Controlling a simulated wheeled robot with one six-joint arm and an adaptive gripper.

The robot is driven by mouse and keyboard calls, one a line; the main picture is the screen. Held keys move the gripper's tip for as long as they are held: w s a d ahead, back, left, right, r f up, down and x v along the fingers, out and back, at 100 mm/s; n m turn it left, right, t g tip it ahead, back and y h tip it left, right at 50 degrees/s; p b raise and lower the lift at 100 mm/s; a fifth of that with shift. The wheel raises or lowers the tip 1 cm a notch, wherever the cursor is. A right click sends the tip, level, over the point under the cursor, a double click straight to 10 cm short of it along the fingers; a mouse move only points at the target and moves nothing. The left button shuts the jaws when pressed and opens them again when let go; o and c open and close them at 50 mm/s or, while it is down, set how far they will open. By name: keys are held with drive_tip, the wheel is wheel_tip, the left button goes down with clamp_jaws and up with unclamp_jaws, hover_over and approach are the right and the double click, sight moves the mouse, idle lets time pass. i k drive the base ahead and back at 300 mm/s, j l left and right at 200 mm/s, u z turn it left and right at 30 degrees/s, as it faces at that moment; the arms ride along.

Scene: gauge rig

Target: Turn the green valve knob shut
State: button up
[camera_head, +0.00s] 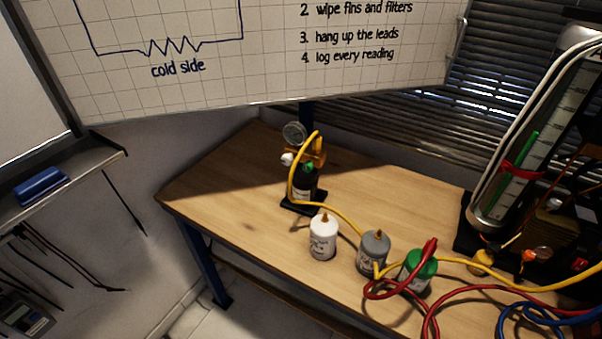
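A small green knob (308,168) shows on the front of a gauge rig (304,184) that stands on the wooden table. The rig has a dark body with a pale label, a brass-coloured top, a round gauge (294,133) and a white knob or cap (287,159) at its left. A yellow hose (293,178) loops over the rig and partly covers it. Whether the green knob is open or shut is too small to tell. My gripper is not in view.
On the table (240,190), a white bottle (323,238), a grey bottle (373,252) and a green-capped bottle (418,270) stand in front of the rig. Red hoses (470,294) and blue hoses lie at right beside a large gauge panel (525,150). The table's left part is clear.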

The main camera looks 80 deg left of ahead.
sight(307, 166)
drive_tip(key=u, duration=1.95)
